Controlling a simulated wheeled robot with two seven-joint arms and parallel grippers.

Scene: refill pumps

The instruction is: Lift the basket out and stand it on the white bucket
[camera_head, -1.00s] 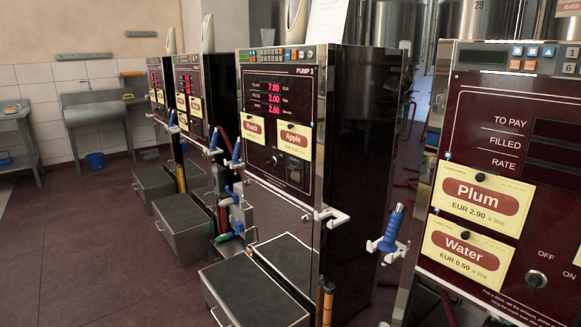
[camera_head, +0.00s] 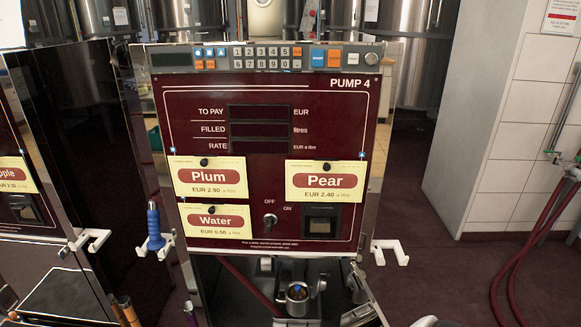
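I see no basket that I can make out and no clear white bucket in the head view. A pale rounded shape (camera_head: 428,321) is cut off by the bottom edge; I cannot tell what it is. Pump 4 (camera_head: 270,130) stands upright in the middle with a dark red front, blank displays and cards for Plum, Water and Pear. Below its panel is a metal recess with a round metal cup-like part (camera_head: 297,293) that has something orange and blue in it. Neither of my grippers is in view.
A blue-handled nozzle (camera_head: 154,226) hangs at the pump's left, and an empty white holder (camera_head: 389,252) sticks out at its right. Another pump (camera_head: 75,130) stands at the left. Red hoses (camera_head: 530,255) hang by the tiled wall at the right. The floor (camera_head: 440,275) right of pump 4 is clear.

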